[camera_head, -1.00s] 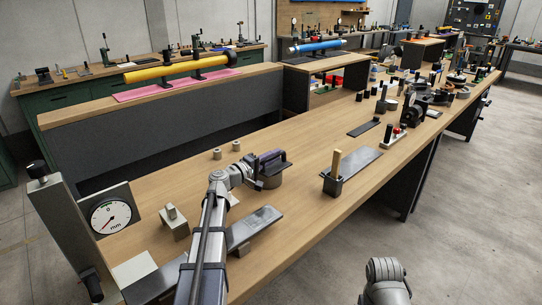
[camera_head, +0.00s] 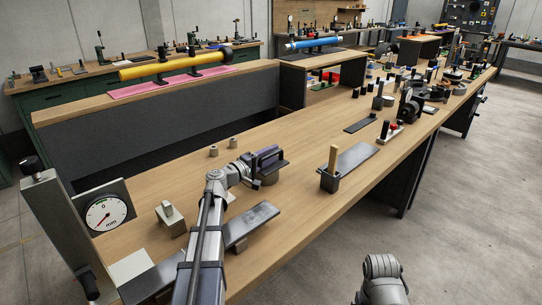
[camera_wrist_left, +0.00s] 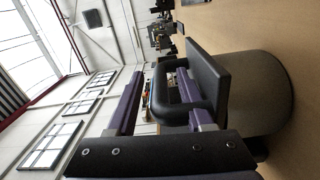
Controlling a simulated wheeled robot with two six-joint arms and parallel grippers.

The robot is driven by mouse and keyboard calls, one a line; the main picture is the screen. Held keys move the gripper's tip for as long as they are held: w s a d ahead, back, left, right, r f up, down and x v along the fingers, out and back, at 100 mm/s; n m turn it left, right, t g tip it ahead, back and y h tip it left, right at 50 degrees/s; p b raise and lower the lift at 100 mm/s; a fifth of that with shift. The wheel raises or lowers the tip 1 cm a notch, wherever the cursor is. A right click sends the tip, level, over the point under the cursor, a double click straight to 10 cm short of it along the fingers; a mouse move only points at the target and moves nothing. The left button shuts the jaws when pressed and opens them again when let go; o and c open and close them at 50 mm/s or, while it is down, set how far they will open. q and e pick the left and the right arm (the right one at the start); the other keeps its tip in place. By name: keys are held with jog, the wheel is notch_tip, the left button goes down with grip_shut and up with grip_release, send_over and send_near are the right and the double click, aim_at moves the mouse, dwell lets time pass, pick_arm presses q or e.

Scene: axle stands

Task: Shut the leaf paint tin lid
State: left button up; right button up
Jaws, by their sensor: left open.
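A squat grey-brown cylinder (camera_head: 268,179), apparently the paint tin, stands on the wooden bench; it also shows at the right of the left wrist view (camera_wrist_left: 258,98). A dark flat lid (camera_wrist_left: 207,72) with a black loop handle (camera_wrist_left: 172,92) sits at its top end. Whether the lid is fully seated, and any leaf mark, I cannot tell. My left gripper (camera_head: 258,161) is at the handle. In the left wrist view its purple-padded fingers (camera_wrist_left: 157,88) are apart, with one close to the loop.
A dial gauge (camera_head: 106,213) and a small metal block (camera_head: 171,217) stand at the left. A dark box with a wooden handle (camera_head: 331,177) is to the right. Bare bench lies between the tin and the dark box.

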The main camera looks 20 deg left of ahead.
pick_arm(q)
jog(key=v, duration=0.7)
jog(key=shift+s, duration=0.3)
jog(key=shift+a, duration=0.1)
